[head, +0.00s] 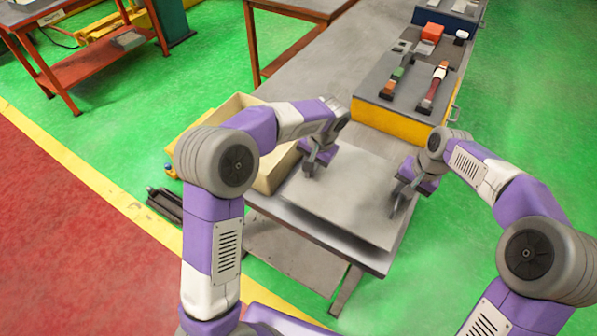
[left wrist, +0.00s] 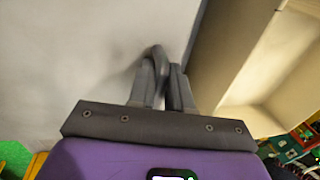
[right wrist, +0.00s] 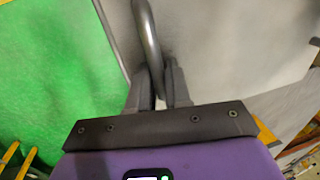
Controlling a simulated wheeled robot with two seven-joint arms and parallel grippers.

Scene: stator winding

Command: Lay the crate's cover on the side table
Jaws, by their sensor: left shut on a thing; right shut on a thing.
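The cover (head: 350,205) is a flat grey panel with a loop handle near each of two opposite sides. It lies level over the near end of a grey table (head: 372,262); I cannot tell whether it touches the top. My left gripper (head: 311,168) is shut on the left handle (left wrist: 158,58). My right gripper (head: 398,200) is shut on the right handle (right wrist: 148,40). The open beige crate (head: 268,183) stands left of the cover, partly hidden by my left arm; its inside also shows in the left wrist view (left wrist: 265,75).
A yellow-sided toolbox (head: 388,122) with tools on top stands just beyond the cover. A blue case (head: 450,22) is farther back. A red-framed bench (head: 100,60) stands at the far left. A dark object (head: 165,203) lies on the floor left of the crate.

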